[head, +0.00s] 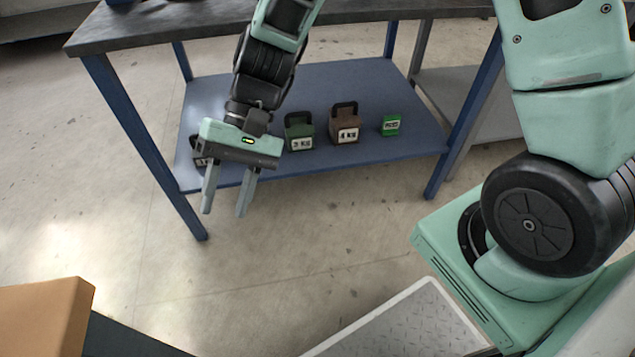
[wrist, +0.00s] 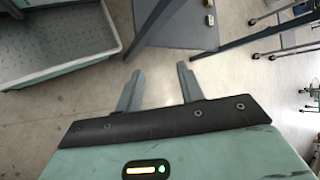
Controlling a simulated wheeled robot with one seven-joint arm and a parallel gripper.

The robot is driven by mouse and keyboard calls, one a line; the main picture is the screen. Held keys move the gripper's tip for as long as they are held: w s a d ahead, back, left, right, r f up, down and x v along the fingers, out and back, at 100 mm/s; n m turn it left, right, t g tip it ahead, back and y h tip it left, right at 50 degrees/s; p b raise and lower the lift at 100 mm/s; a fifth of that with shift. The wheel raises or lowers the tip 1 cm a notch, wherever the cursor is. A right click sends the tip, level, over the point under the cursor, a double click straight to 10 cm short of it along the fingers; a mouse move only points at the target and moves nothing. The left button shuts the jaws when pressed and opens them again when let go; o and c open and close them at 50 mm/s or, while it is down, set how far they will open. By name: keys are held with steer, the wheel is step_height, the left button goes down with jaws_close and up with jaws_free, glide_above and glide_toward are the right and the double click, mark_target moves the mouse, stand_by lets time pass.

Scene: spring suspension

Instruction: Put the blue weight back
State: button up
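My gripper (head: 225,205) hangs in front of the blue workbench, over the floor. Its two fingers are spread with nothing between them, and they also show open and empty in the wrist view (wrist: 159,75). No weight is clearly blue. A dark weight (head: 197,152) on the lower shelf (head: 300,87) is mostly hidden behind my gripper. A dark blue thing (head: 119,2) on the bench top is cut by the top edge of the head view; I cannot tell what it is.
An orange-brown box (head: 45,315) is at the lower left. Bench legs (head: 140,140) flank the shelf. The floor before it is clear.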

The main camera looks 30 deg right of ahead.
steer(key=s+d+r+n+t+h, duration=0.5)
steer(key=s+d+r+n+h, duration=0.1)
steer(key=s+d+n+h, duration=0.1)
steer(key=s+d+n, duration=0.1)
steer(key=s+d, duration=0.1)
steer(key=s, duration=0.1)
steer(key=shift+d+r+t, duration=0.3)
steer(key=shift+d+r, duration=0.05)
steer(key=shift+r, duration=0.05)
steer(key=shift+r, duration=0.1)
step_height(320, 180, up, 30)
steer(key=p, duration=3)
